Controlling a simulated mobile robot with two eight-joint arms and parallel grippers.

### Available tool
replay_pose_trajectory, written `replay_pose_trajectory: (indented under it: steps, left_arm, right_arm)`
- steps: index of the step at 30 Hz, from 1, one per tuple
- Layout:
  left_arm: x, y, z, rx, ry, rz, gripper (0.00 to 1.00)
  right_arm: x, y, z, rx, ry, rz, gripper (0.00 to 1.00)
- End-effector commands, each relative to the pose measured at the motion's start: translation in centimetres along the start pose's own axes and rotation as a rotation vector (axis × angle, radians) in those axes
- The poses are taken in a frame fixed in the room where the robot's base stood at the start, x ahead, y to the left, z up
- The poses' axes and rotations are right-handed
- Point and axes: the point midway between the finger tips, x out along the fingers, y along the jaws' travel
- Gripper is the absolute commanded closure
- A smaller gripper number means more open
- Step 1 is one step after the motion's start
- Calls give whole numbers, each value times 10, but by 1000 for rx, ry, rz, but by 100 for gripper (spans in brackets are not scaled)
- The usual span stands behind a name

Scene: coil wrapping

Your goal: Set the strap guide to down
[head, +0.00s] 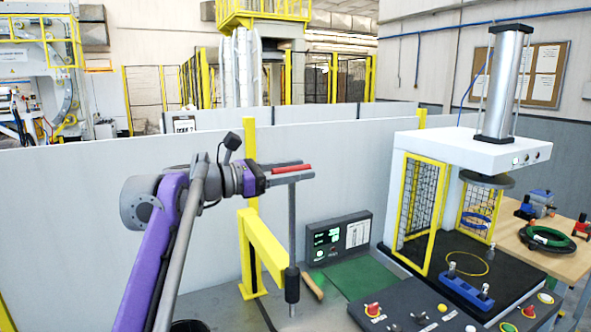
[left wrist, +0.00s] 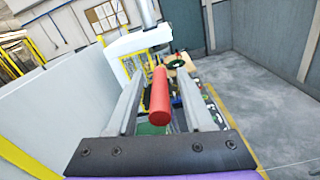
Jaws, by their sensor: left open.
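A red cylindrical handle (head: 292,169) sits high, above a slim grey upright rod (head: 292,225) with a black sleeve at its lower end. I take this to be the strap guide, but no label shows. In the left wrist view the red handle (left wrist: 159,98) lies between the two open fingers, with a gap visible on each side. How the handle joins the rod is hidden by the gripper. My right gripper is not in view.
A yellow bracket (head: 262,250) stands beside the rod. A dark display box (head: 338,239) and a button console (head: 415,310) are below right. A press with yellow mesh guards (head: 422,212) stands further right, beside a wooden table (head: 548,262). A white partition (head: 70,215) runs behind.

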Motion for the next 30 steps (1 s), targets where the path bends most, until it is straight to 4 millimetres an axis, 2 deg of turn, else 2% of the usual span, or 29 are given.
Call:
replay_pose_trajectory:
  steps: [3, 12, 30]
  left_arm:
    - [0, 0, 0, 0, 0, 0, 48]
    - [0, 0, 0, 0, 0, -1, 100]
    - [0, 0, 0, 1, 0, 0, 100]
  right_arm:
    - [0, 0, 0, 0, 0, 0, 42]
    - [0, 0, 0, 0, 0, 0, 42]
    - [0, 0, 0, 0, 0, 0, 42]
